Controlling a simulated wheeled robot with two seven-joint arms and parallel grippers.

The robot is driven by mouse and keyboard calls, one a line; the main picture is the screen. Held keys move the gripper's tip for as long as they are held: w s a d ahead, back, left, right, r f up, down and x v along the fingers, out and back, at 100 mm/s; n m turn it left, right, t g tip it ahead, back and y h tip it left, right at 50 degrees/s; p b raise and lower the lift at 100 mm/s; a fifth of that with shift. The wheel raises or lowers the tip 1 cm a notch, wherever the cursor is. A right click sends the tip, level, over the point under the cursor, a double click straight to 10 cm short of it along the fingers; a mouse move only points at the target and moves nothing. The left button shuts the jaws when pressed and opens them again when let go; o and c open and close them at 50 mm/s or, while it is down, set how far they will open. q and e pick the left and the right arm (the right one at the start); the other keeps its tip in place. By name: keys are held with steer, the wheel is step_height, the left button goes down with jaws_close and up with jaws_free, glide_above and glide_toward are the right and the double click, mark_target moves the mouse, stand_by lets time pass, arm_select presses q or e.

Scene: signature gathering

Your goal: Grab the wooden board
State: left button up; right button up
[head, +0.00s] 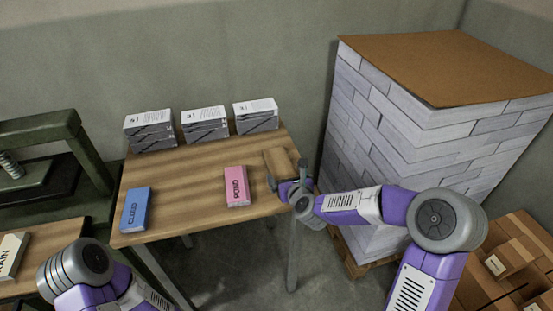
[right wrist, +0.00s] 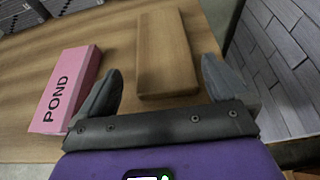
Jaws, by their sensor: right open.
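The wooden board (head: 279,160) is a plain brown block lying flat near the right edge of the wooden table (head: 185,215). In the right wrist view the board (right wrist: 166,50) shows just ahead of my jaws, its near end roughly between the fingertips. My right gripper (head: 288,175) is open and empty at the near end of the board, its fingers spread to either side in the wrist view (right wrist: 160,72). I cannot tell its exact height above the table. My left arm shows at the lower left, but its gripper is out of frame.
A pink POND block (head: 237,186) lies left of the board, and a blue CLOUD block (head: 135,209) farther left. Three paper stacks (head: 204,124) line the table's back. A tall pallet stack (head: 385,130) stands right of the table. A green press (head: 45,150) stands at left.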

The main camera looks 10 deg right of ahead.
mark_target(282, 169)
steer(key=b+x, duration=0.1)
steer(key=x, duration=0.5)
steer(key=shift+w+d+f, duration=0.15)
steer(key=shift+d, duration=0.05)
steer(key=c, duration=0.9)
